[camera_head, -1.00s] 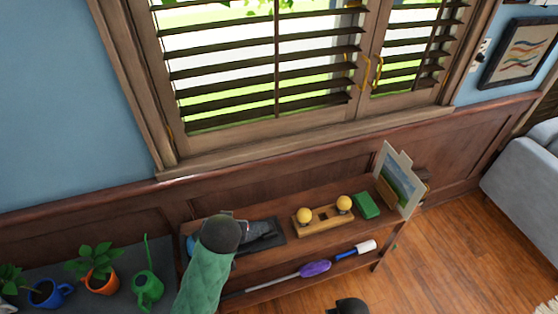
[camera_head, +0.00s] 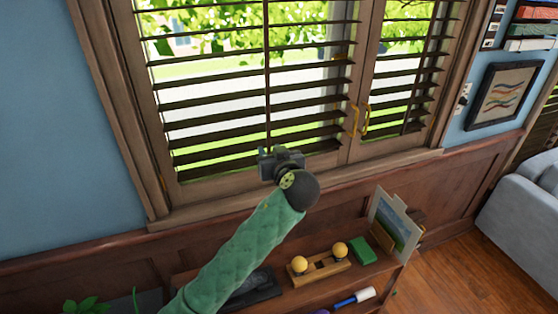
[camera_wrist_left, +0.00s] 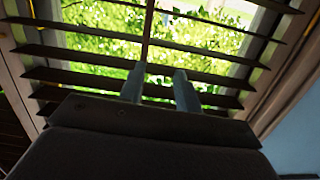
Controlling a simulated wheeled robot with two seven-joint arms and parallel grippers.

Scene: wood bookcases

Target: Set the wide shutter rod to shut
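The wide shutter (camera_head: 210,104) is the left panel of the window. Its slats are tilted with gaps, and bright greenery shows through. Its dark vertical rod (camera_head: 267,85) runs down the middle of the slats. My left gripper (camera_head: 279,153) is in front of the lower slats, near the rod's lower part. In the left wrist view the gripper (camera_wrist_left: 159,70) has its two fingers apart with nothing held between them. The rod (camera_wrist_left: 149,30) there runs down towards the left finger, which hides its lower end. I cannot tell whether they touch. My right gripper is not in view.
The narrow shutter (camera_head: 400,85) is to the right, with yellow handles (camera_head: 364,120) at the join. Below the sill stands a wooden shelf (camera_head: 305,296) with a wooden block with yellow knobs (camera_head: 320,268), a green box (camera_head: 363,250) and a leaning painting (camera_head: 393,225).

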